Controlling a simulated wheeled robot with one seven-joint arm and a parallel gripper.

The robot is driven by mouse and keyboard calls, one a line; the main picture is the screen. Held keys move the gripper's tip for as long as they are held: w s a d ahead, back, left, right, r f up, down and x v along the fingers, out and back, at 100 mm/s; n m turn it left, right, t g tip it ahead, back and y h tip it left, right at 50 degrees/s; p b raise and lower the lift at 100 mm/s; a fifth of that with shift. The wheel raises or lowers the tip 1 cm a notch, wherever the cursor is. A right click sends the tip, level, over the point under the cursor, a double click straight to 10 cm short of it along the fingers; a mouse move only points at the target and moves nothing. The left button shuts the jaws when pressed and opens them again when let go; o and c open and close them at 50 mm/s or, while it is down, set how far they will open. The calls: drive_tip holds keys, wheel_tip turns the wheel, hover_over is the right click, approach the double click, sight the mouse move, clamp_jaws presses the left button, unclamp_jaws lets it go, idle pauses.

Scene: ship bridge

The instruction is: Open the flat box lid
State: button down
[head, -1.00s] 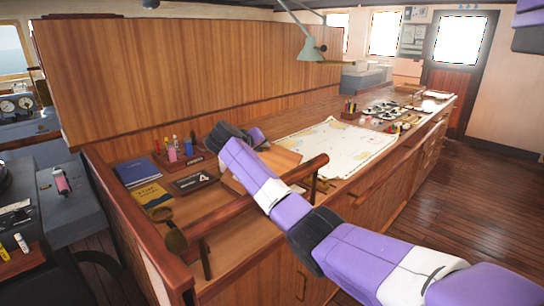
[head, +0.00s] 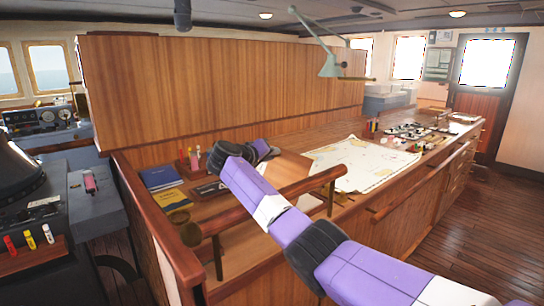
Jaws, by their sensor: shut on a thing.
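A flat tan-brown panel (head: 288,167), which looks like the flat box or its lid, is on the wooden desk just behind my forearm. My arm covers its near left part, so I cannot tell how far the lid is raised. My purple arm reaches from the lower right up to the desk, and its wrist end is beside the panel's left side. My gripper's fingers are hidden behind my own arm, and their contact with the panel does not show.
A wooden rail (head: 285,196) runs along the desk's front edge under my forearm. Blue and yellow books (head: 162,178) lie at the left, with bottles (head: 188,158) behind. A chart (head: 362,163) lies at the right. A desk lamp (head: 330,65) hangs above. Floor at the right is clear.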

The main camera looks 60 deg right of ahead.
drive_tip(key=c, duration=1.3)
unclamp_jaws()
drive_tip(key=b+v, duration=0.1)
drive_tip(key=v, duration=0.6)
drive_tip(key=shift+a, duration=0.4)
drive_tip(key=shift+c, duration=0.3)
